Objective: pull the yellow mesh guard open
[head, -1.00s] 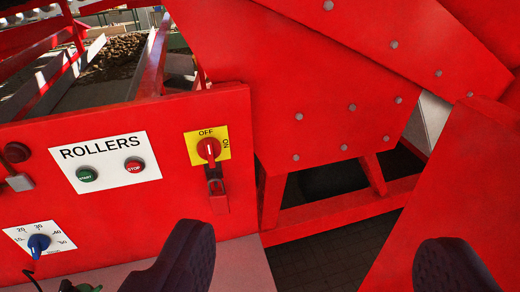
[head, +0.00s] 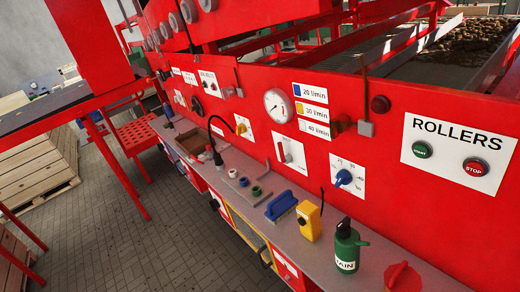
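A yellow-framed guard (head: 248,236) with a dark mesh-like middle shows low in the centre of the head view. It sits in the red front below the grey ledge (head: 232,208) and is seen at a steep slant. It looks shut. A dark handle shows at its lower right. The ledge cuts off part of the guard's upper side. My gripper is not in this view, so I cannot see its fingers or how far it is from the guard.
The ledge carries a green bottle (head: 347,247), a yellow box (head: 309,222), a blue brush (head: 281,206), small rings and a red part (head: 403,278). A black flexible stalk (head: 216,142) rises from it. Pallets (head: 38,165) stand at left. The paved floor (head: 140,230) before the front is clear.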

